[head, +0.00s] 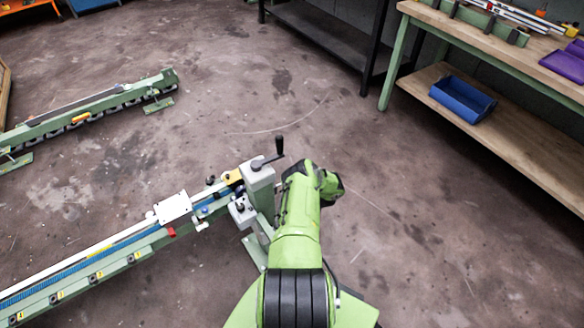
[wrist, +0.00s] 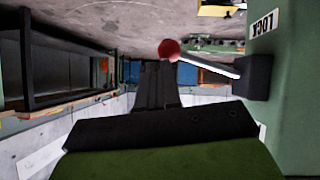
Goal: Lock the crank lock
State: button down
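A lever with a red ball knob (wrist: 169,50) on a pale rod sticks out from a dark block (wrist: 257,77) on a green housing in the wrist view; it looks like the crank lock. My gripper (wrist: 158,66) shows as dark fingers close together, with no gap visible and nothing between them. The knob appears just beyond the fingertips, slightly right; contact cannot be told. In the head view the black crank handle (head: 268,159) stands on a grey end housing (head: 258,182), left of my green arm. My fingers and the red knob cannot be made out there.
The ring inverter's long rail (head: 100,262) runs to the lower left with a white carriage plate (head: 173,208). Another green rail (head: 95,110) lies at upper left. A workbench (head: 470,42) with a blue bin (head: 462,100) stands at upper right. The floor right of my arm is clear.

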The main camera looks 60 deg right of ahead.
jog(key=shift+a+f+b, duration=0.1)
jog(key=shift+f+b, duration=1)
jog(key=shift+f, duration=0.8)
jog(key=shift+w+f, duration=0.1)
